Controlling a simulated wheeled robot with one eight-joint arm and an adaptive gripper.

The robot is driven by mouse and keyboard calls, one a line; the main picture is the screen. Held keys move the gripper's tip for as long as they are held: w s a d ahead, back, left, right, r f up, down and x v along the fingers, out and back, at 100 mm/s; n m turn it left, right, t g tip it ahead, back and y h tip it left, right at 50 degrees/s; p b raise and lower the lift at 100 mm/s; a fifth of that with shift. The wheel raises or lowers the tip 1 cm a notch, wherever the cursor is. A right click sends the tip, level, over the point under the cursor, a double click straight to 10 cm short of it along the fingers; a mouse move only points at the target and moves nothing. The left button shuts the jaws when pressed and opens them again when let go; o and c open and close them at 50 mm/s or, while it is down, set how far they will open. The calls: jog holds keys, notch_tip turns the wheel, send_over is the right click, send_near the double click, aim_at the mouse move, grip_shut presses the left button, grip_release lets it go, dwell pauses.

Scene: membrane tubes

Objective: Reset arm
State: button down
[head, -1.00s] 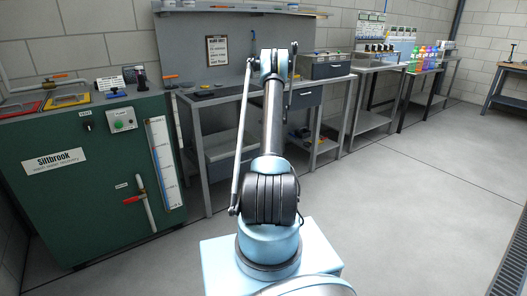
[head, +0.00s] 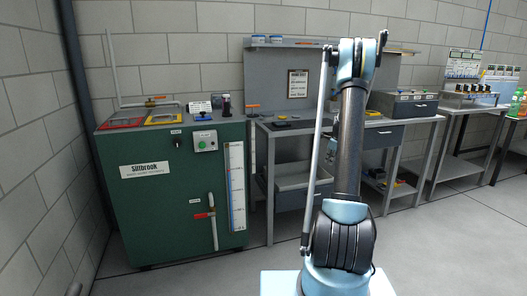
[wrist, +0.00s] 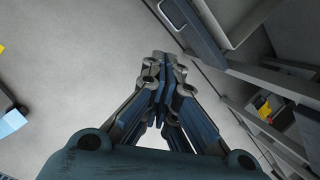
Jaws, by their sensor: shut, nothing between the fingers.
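My gripper (wrist: 164,62) is shut and empty in the wrist view, with its fingertips together over bare grey floor. In the head view my arm stands upright in front of the workbench, and the gripper itself cannot be made out there. No object is held.
A green Siltbrook cabinet (head: 165,225) with a red valve stands at the left. A grey workbench (head: 290,130) with a back panel and drawers is behind my arm, and more benches (head: 470,110) run to the right. The floor (head: 440,250) at the right front is clear.

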jog(key=s+a+r+n, duration=0.4)
jog(key=s+r, duration=0.1)
jog(key=s, duration=0.4)
jog(key=s+a+r+n, duration=0.4)
jog(key=s+r, duration=0.1)
jog(key=s, duration=0.4)
jog(key=s+a+r+n, duration=0.4)
jog(key=s+a+r, duration=0.1)
jog(key=s, duration=0.4)
jog(key=s+a+f+n, duration=0.1)
jog(key=s+f+n, duration=0.2)
jog(key=s, duration=0.7)
jog(key=s+a+f+n+g, duration=0.1)
jog(key=s+a+f+n, duration=0.1)
jog(key=s+n, duration=0.4)
jog(key=s+a+f+n+h, duration=0.1)
jog(key=s+f+n, duration=0.3)
jog(key=s, duration=1)
jog(key=shift+s+a+f, duration=0.25)
jog(key=shift+f, duration=0.1)
